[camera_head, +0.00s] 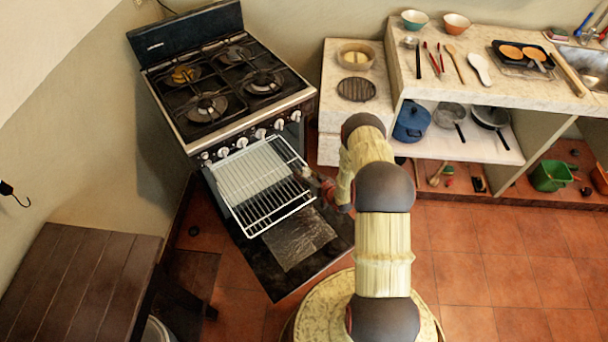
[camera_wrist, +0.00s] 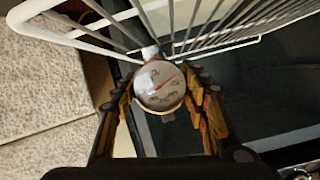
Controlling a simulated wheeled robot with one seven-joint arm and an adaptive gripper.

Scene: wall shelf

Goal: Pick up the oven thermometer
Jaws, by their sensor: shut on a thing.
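The oven thermometer (camera_wrist: 158,88) is a round dial with a pale face, a red needle and a metal rim. In the wrist view it sits between the two fingers of my gripper (camera_wrist: 163,96), which is shut on it. Its top clip is close to the front bar of the wire oven rack (camera_wrist: 215,48); I cannot tell if it still touches the bar. In the head view my gripper (camera_head: 312,178) is at the right edge of the pulled-out rack (camera_head: 268,203), and the thermometer is too small to make out there.
The stove (camera_head: 222,88) has its oven door (camera_head: 290,262) down, under the rack. A stone counter (camera_head: 450,90) with bowls and utensils stands at right, pots on its shelf. A dark wooden table (camera_head: 75,280) is at lower left. Tiled floor (camera_head: 480,255) is clear at right.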

